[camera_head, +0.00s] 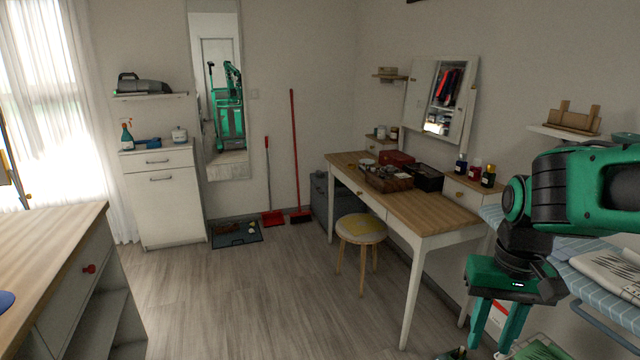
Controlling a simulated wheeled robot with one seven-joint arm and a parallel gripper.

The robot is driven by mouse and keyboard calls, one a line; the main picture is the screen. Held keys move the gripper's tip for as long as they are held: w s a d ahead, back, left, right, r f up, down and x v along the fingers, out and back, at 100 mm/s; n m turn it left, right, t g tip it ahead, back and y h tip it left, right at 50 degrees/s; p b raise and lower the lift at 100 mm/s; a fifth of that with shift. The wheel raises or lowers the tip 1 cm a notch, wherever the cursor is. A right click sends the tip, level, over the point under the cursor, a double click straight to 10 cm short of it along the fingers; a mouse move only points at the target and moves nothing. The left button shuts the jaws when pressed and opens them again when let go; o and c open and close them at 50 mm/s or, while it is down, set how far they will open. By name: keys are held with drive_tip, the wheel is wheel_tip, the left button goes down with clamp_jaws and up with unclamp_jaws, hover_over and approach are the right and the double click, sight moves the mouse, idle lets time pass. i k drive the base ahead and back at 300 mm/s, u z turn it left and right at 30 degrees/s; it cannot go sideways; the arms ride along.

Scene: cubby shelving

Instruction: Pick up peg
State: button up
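I cannot make out a peg for certain in the head view. My gripper (491,343) hangs at the lower right, pointing down. Its two green fingers are apart, and nothing shows held between them. A white and red item shows behind the fingers, too covered to identify.
A blue ironing board (608,288) with folded cloth lies beside my arm. A wooden desk (437,212) with boxes and bottles stands right of centre, a stool (361,229) by it. A wood-topped counter (40,262) is at the left. The middle floor (235,300) is clear.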

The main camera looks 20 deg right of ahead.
sight(565, 104)
drive_tip(key=i, duration=1.85)
drive_tip(key=z, duration=2.25)
